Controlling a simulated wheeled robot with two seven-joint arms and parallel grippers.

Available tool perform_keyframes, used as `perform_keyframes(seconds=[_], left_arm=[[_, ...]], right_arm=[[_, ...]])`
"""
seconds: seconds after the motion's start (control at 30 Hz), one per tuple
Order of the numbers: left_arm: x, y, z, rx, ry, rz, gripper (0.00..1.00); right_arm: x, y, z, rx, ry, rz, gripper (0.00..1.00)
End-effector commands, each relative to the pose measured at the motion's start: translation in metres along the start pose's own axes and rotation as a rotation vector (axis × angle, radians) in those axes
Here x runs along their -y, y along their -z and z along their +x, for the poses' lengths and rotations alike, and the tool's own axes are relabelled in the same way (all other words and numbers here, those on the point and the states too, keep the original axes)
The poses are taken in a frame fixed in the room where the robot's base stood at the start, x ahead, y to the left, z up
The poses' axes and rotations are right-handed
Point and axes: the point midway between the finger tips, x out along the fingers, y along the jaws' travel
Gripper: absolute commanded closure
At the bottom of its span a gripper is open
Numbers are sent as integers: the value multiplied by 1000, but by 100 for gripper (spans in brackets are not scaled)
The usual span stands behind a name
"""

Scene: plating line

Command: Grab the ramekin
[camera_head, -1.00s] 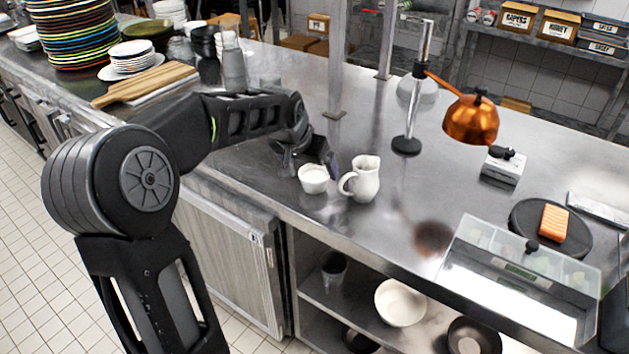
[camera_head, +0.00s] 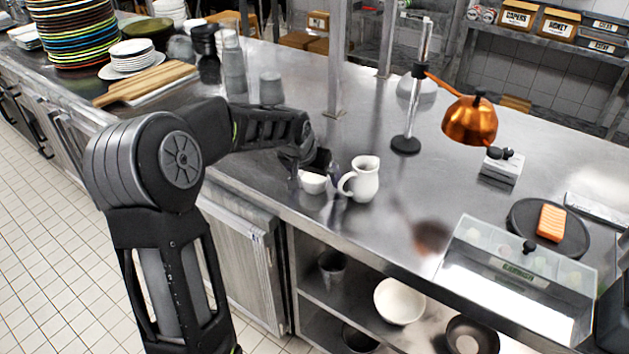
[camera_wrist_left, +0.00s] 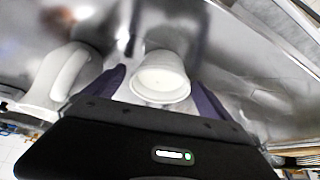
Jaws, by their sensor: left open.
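The white ramekin (camera_head: 313,184) stands upright on the steel counter, just left of a white pitcher. My left gripper (camera_head: 315,175) is at the ramekin, low over the counter, and hides part of its rim and far side. In the left wrist view the ramekin (camera_wrist_left: 160,77) sits between the two open fingers of the left gripper (camera_wrist_left: 158,90). Gaps show between the fingers and the ramekin's wall, so it is not gripped. My right gripper is in neither view.
The white pitcher (camera_head: 364,180) stands close on the ramekin's right, its handle toward it; it also shows in the left wrist view (camera_wrist_left: 62,75). A heat lamp (camera_head: 470,120) stands farther right. A grey cup (camera_head: 271,89) stands behind. The counter's front edge is near.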

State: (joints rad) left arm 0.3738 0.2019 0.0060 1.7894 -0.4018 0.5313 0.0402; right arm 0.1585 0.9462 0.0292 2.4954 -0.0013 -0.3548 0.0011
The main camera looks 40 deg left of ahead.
Motion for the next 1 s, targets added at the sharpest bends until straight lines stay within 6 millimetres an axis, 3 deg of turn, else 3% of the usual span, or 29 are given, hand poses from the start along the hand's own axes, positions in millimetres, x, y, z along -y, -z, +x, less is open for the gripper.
perform_keyframes(seconds=[0.13,1.0], left_arm=[[0,0,0,0,0,0,6],[0,0,0,0,0,0,78]], right_arm=[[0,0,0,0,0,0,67],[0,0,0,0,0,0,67]])
